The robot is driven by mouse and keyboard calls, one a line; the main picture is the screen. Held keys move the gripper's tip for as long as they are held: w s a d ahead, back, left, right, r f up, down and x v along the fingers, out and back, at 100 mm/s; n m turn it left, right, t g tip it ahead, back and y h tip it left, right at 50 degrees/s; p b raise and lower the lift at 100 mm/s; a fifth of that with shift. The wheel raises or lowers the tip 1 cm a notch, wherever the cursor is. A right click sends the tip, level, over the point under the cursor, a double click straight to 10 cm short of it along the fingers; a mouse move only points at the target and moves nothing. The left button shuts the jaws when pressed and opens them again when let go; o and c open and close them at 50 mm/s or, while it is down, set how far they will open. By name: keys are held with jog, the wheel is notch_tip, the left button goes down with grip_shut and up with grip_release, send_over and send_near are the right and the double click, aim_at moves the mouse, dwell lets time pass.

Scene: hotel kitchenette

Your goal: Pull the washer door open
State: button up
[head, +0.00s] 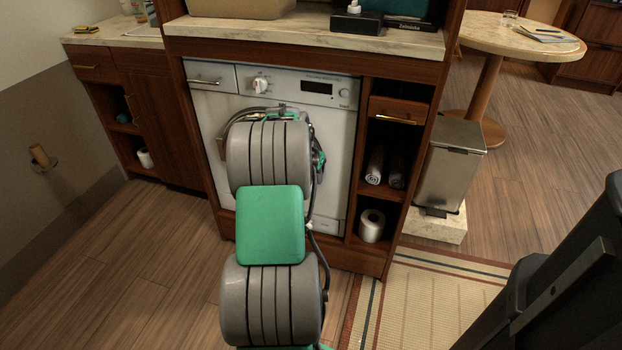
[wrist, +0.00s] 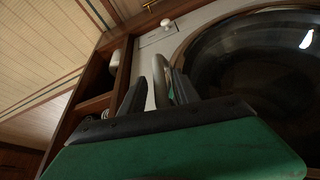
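The washer (head: 338,125) is a white front-loader set under the counter, its middle hidden by my arm in the head view. A grey curved door handle (wrist: 160,75) stands beside the glass. My gripper (wrist: 158,92) has its two dark fingers apart, one on each side of the handle. A gap shows by the left finger; contact at the right finger cannot be told. The head view hides my gripper behind the arm.
A wooden shelf unit (head: 388,155) with a drawer and a paper roll (head: 372,225) adjoins the washer's right side. A trash bin (head: 449,165) stands further right. A striped rug (head: 430,305) lies in front; wood floor (head: 130,260) is clear at the left.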

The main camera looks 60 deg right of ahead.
jog(key=shift+c, duration=0.4)
grip_shut()
dwell(1.0)
